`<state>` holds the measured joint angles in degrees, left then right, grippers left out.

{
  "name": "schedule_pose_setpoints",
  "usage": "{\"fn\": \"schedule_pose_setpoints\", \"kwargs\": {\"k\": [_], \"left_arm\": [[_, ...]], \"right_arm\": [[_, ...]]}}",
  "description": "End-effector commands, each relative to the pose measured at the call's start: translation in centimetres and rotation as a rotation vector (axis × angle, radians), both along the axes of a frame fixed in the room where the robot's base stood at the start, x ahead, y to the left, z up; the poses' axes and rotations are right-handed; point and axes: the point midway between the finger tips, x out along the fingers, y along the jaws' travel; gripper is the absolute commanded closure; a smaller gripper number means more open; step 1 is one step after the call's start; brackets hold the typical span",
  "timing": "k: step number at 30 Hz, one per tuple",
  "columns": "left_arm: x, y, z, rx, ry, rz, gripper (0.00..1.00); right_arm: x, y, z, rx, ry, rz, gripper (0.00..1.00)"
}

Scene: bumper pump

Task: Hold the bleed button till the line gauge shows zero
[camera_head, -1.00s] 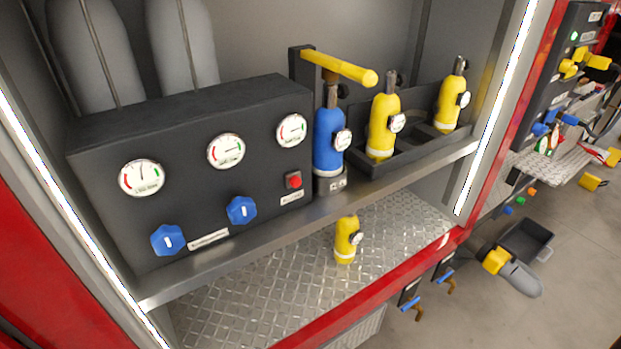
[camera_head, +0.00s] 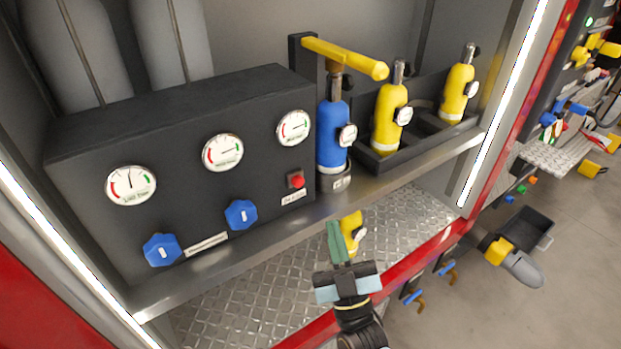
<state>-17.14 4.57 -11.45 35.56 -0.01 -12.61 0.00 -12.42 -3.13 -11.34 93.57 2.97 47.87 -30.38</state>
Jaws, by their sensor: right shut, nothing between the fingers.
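The bleed button, a red button (camera_head: 297,181), sits on a small dark mount low at the right end of the black panel (camera_head: 75,215). Three round white gauges line the panel: left gauge (camera_head: 130,186), middle gauge (camera_head: 222,152) and right gauge (camera_head: 294,128), the last one above the button. The left needle points nearly straight up. Lettering is too small to tell which is the line gauge. My right gripper (camera_head: 334,230) is shut and empty, below and right of the button, clear of it, over the lower tread-plate floor. My left gripper is out of view.
Two blue knobs (camera_head: 161,250) (camera_head: 241,214) sit low on the panel. A blue cylinder (camera_head: 332,137) under a yellow lever (camera_head: 345,58) stands right of it, then yellow cylinders (camera_head: 390,118) (camera_head: 457,93) in a rack. Another yellow cylinder (camera_head: 352,232) is partly behind my right gripper.

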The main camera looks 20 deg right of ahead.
Motion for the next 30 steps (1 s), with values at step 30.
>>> {"fn": "schedule_pose_setpoints", "kwargs": {"k": [30], "left_arm": [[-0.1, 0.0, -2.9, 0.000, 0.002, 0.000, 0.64]], "right_arm": [[4.6, 1.6, 1.6, 0.005, -0.066, -0.019, 1.00]]}}
